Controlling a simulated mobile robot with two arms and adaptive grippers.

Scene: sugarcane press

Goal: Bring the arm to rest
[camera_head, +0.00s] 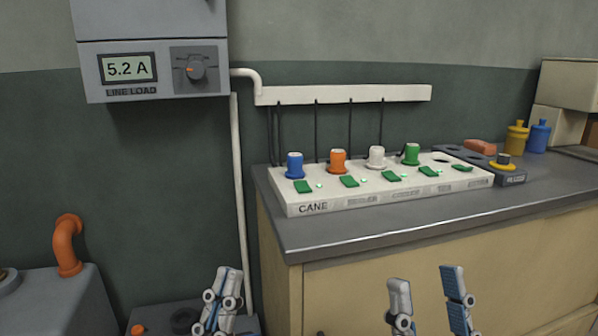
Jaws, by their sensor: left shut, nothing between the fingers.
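My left gripper (228,272) shows at the bottom of the head view, left of the counter's front corner. Its fingers are together and hold nothing. My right gripper (426,282) shows at the bottom, right of centre, in front of the cabinet. Its two fingers stand apart with nothing between them. Both grippers point upward in the picture, and their arms are out of frame below. Neither gripper appears to touch anything.
A power strip (330,209) marked CANE lies on the grey counter (390,226), with blue, orange, white and green plugs and several green switches. A LINE LOAD meter (128,68) reads 5.2 A. A grey machine (60,300) with an orange pipe stands lower left.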

